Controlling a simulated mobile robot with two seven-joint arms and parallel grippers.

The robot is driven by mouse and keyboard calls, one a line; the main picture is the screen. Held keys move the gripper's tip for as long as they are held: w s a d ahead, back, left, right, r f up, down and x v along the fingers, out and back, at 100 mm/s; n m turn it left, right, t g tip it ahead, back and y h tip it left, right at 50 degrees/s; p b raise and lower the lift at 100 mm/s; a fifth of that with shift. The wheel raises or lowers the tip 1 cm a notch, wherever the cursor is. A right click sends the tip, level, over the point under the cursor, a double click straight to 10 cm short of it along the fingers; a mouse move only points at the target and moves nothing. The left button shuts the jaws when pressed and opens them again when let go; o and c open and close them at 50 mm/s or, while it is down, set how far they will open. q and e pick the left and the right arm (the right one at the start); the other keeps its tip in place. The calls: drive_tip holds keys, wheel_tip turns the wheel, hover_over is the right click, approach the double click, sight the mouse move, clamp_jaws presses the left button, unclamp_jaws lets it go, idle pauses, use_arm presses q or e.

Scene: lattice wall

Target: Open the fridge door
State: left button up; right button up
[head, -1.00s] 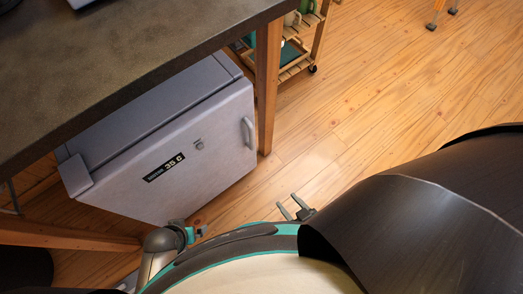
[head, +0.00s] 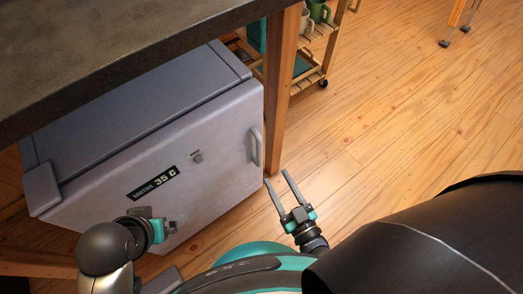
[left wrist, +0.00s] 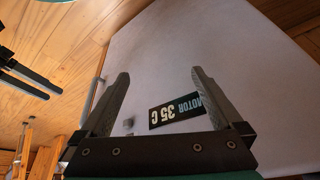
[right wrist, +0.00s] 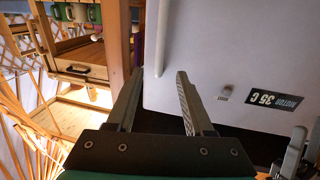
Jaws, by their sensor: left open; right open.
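The fridge (head: 200,150) is a pale grey box under a dark table, its door closed and marked "MOTOR 35 C". Its handle (head: 256,147) is a vertical grey bar near the door's right edge in the head view. My right gripper (head: 278,178) is open and empty, its fingertips just below and to the right of the handle, apart from it in that view. My left gripper (head: 158,222) is in front of the door's lower left part; in the left wrist view it is open (left wrist: 160,73) and empty, facing the door. Whether it touches the door is unclear.
The dark tabletop (head: 110,55) overhangs the fridge. A wooden table leg (head: 283,75) stands just right of the fridge. A wooden cart (head: 312,65) with mugs is behind it. The wooden floor (head: 400,110) to the right is clear.

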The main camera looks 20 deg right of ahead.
sight(260, 149)
drive_tip(key=w, duration=0.2)
drive_tip(key=w+b, duration=0.1)
drive_tip(key=w, duration=0.1)
drive_tip(key=w+a, duration=0.1)
drive_tip(key=w, duration=0.1)
drive_tip(key=w+b, duration=0.1)
drive_tip(key=w, duration=0.2)
drive_tip(key=shift+a, duration=0.2)
use_arm(q)
drive_tip(key=shift+w+d+r+t+h, duration=0.35)
drive_tip(key=shift+w+d+r+t, duration=0.05)
drive_tip(key=shift+w+d+t, duration=0.35)
drive_tip(key=shift+w+d+r+t+h, duration=0.35)
drive_tip(key=shift+w+d+t, duration=0.25)
drive_tip(key=shift+d+t, duration=0.15)
use_arm(e)
drive_tip(key=shift+w+a, duration=0.15)
drive_tip(key=shift+w, duration=0.65)
clamp_jaws()
drive_tip(key=shift+s, duration=0.1)
